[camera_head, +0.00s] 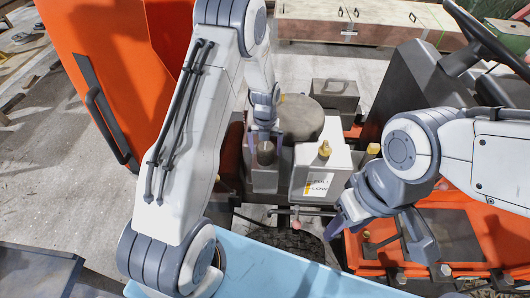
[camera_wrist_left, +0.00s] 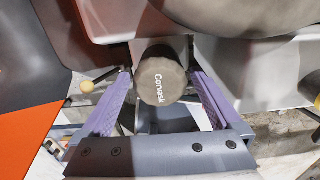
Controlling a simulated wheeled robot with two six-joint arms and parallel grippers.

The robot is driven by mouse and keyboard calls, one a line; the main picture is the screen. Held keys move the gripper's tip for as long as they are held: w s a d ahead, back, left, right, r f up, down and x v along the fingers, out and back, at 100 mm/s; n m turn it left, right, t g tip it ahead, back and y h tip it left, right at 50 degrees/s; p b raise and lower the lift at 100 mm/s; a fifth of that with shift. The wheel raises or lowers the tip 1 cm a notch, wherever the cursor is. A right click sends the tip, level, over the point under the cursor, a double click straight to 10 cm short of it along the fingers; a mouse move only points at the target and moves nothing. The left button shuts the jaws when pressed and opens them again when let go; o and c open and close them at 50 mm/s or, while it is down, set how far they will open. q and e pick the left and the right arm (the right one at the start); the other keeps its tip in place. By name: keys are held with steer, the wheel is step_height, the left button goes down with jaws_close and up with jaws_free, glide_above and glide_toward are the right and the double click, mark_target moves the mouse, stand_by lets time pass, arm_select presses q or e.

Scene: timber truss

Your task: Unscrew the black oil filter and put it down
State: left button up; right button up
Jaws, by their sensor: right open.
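The black oil filter (camera_head: 266,154) is a short dark cylinder, upright at the front of the engine block. In the left wrist view its round end (camera_wrist_left: 160,84) faces the camera, with "Corvask" printed on it. My left gripper (camera_head: 265,136) is at the filter. In the left wrist view its two purple fingers (camera_wrist_left: 161,76) stand on either side of the filter, with a narrow gap seeming to show at each side. My right gripper (camera_head: 383,232) is open and empty, to the right and nearer to me, away from the filter.
A white tank (camera_head: 322,183) marked FULL and LOW, with a yellow cap, stands just right of the filter. A large round grey-brown part (camera_head: 302,117) is behind it. An open orange hood panel (camera_head: 100,70) is at left. A light-blue surface (camera_head: 265,272) lies in front, largely bare.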

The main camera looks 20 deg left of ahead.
arm_select(q)
jaws_close()
steer(key=shift+n, duration=0.3)
steer(key=shift+n+p, duration=0.3)
steer(key=shift+n, duration=0.2)
steer(key=n+p, duration=0.1)
steer(key=n, duration=0.3)
steer(key=shift+r, duration=0.1)
steer(key=n, duration=0.3)
steer(key=shift+p, duration=0.3)
steer(key=shift+n, duration=1.6)
